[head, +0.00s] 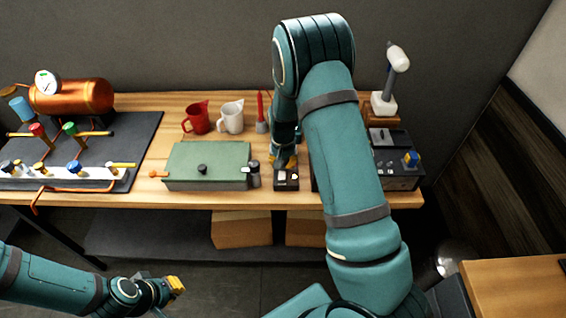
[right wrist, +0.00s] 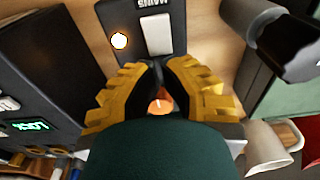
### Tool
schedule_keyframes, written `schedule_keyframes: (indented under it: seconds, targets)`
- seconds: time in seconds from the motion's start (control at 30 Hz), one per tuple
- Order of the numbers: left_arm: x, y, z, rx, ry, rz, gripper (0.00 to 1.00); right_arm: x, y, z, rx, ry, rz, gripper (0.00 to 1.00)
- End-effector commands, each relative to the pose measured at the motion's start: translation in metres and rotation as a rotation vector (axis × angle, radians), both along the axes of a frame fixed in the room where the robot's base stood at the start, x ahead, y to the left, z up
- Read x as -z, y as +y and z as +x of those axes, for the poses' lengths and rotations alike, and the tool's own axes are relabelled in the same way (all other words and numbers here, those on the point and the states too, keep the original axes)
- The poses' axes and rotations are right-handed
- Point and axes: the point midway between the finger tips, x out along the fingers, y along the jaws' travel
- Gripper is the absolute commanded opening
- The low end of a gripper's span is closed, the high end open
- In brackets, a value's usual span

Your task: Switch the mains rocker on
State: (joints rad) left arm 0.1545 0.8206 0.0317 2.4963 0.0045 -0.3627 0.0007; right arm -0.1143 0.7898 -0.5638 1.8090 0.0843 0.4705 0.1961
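The mains box (head: 286,181) is a small black block at the front of the wooden bench. In the right wrist view its face carries the printed word MAINS, a white rocker (right wrist: 156,35) and a glowing orange lamp (right wrist: 119,41). My right gripper (head: 284,161) points down at the box from behind it; its yellow fingers (right wrist: 158,66) are shut together with nothing clearly between the tips, just beside the rocker's near end. Contact cannot be told. A small orange thing shows behind the fingers. My left gripper (head: 175,286) hangs low at the left, away from the bench; its fingers are unclear.
A green-lidded case (head: 208,164) stands left of the mains box. A dark unit (head: 402,180) with a blue-topped knob stands to the right, its green readout (right wrist: 30,127) lit. Red (head: 196,118) and white (head: 231,117) jugs stand behind. Copper pipework and a boiler (head: 72,97) fill the left.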

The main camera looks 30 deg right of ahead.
Motion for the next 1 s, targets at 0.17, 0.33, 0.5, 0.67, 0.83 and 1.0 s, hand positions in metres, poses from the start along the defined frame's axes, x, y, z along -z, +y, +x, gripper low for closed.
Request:
schedule_keyframes:
  seconds: [0.17, 0.33, 0.5, 0.67, 0.83, 1.0]
  targets:
    - [0.0, 0.0, 0.0, 0.0, 0.0, 0.0, 0.0, 0.001, 0.0, 0.0, 0.0, 0.0, 0.0, 0.0]
    - [-0.006, 0.001, 0.0, 0.001, 0.001, -0.002, 0.0, -0.007, -0.002, 0.001, 0.0, -0.001, -0.001, 0.0]
    - [-0.022, 0.0, 0.0, 0.004, 0.0, -0.003, 0.0, -0.036, -0.008, 0.003, 0.001, -0.004, 0.0, 0.0]
    - [-0.02, 0.0, 0.001, 0.005, 0.0, -0.002, 0.0, -0.068, -0.012, 0.008, -0.001, -0.006, 0.0, 0.0]
    - [-0.019, 0.0, 0.0, 0.005, 0.001, -0.003, 0.0, -0.102, -0.015, 0.012, -0.001, -0.005, 0.0, 0.0]
    - [-0.019, 0.0, 0.0, 0.005, 0.001, -0.003, 0.0, -0.126, -0.018, 0.015, 0.0, -0.003, -0.001, 0.0]
